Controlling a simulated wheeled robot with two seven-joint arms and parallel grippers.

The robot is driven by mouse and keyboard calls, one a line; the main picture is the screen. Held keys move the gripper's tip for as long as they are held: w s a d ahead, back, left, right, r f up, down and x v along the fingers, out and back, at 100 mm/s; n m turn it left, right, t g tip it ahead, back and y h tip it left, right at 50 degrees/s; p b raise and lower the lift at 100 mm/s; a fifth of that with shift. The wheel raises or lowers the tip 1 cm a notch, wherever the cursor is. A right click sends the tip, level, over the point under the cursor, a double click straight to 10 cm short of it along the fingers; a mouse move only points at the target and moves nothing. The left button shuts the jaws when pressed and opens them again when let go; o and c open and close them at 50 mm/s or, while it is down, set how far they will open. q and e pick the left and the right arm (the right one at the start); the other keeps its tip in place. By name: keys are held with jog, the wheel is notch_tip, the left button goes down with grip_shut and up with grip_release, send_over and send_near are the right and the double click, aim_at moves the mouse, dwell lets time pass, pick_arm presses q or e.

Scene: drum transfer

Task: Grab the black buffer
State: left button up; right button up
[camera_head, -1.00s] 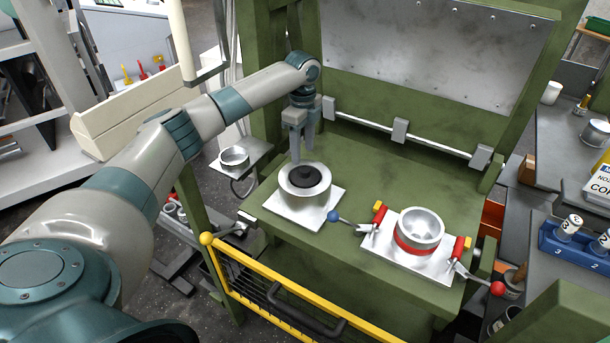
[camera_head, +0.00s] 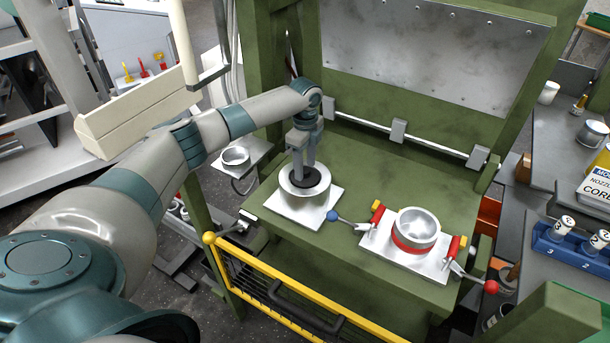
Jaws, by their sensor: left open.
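The black buffer (camera_head: 307,186) is a dark round piece lying inside a silver metal drum (camera_head: 305,197) on a white plate, at the left of the green table. My left gripper (camera_head: 303,172) points down from above, with its fingers reaching to the drum's opening, right at the buffer. The fingers cover the buffer's middle, so I cannot tell whether they touch it. The left gripper is open. My right gripper is not in view.
A second silver drum with a red band (camera_head: 415,230) sits on a white plate with red clamps to the right. A yellow rail (camera_head: 290,292) runs along the table's front. A small side shelf with a metal ring (camera_head: 235,157) stands left.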

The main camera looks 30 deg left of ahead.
pick_arm(q)
jog(key=shift+f, duration=0.55)
grip_shut()
jog(key=shift+r, duration=0.1)
